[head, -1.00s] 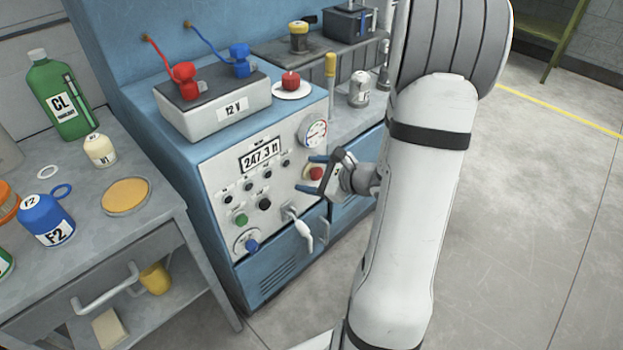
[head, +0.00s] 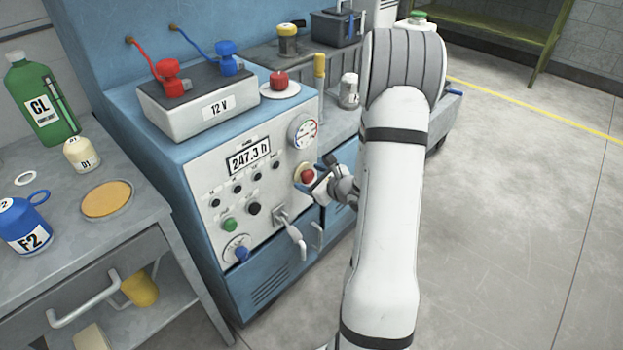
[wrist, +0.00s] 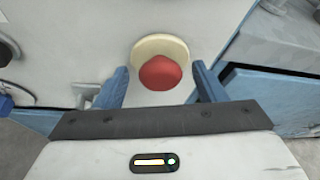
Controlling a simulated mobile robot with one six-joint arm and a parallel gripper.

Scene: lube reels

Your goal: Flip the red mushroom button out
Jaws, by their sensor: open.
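The red mushroom button (head: 306,175) sits on a pale yellow round base at the right side of the control panel (head: 200,182), below the gauge. In the wrist view the red button (wrist: 160,73) shows against its base (wrist: 152,47), between and just beyond the fingertips. My gripper (head: 318,182) is in front of the button in the head view, partly covering its surroundings. In the wrist view my gripper (wrist: 163,85) is open, with one blue finger on each side of the button. I cannot tell whether either finger touches it.
A lever handle (head: 292,235) sticks out of the panel to the lower left of the button. A round gauge (head: 303,132) is above it. A blue door (wrist: 275,98) juts out at the right in the wrist view. Open floor (head: 510,200) lies to the right.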

